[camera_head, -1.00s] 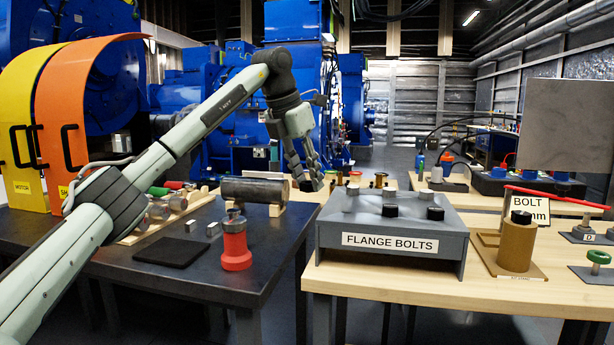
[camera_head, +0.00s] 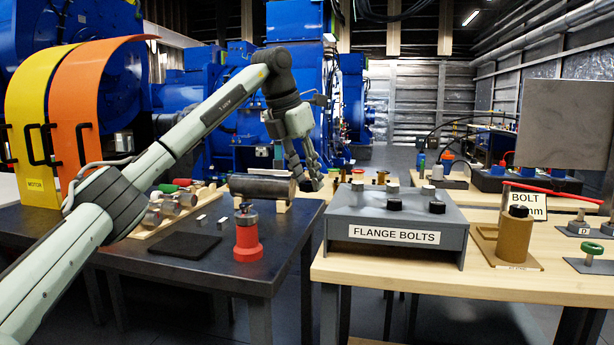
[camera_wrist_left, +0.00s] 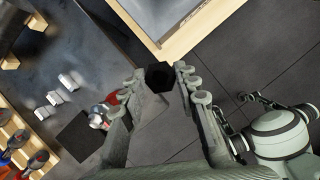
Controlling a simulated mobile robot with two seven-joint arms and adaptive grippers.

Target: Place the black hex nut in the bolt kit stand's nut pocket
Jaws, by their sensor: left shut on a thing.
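My left gripper (camera_head: 313,182) hangs above the gap between the dark table and the wooden table, fingers pointing down. In the left wrist view, the left gripper (camera_wrist_left: 160,80) is shut on the black hex nut (camera_wrist_left: 160,76), held between the fingertips. The grey stand (camera_head: 345,231) labelled FLANGE BOLTS is right of the gripper, with silver and black pieces on top. A tan stand (camera_head: 487,244) with a black-topped cylinder is farther right.
The dark table (camera_head: 225,270) holds a red-based tool (camera_head: 247,235), a black mat (camera_head: 185,246) and a dark cylinder (camera_head: 262,188). The wooden table (camera_head: 480,283) has a clear front strip.

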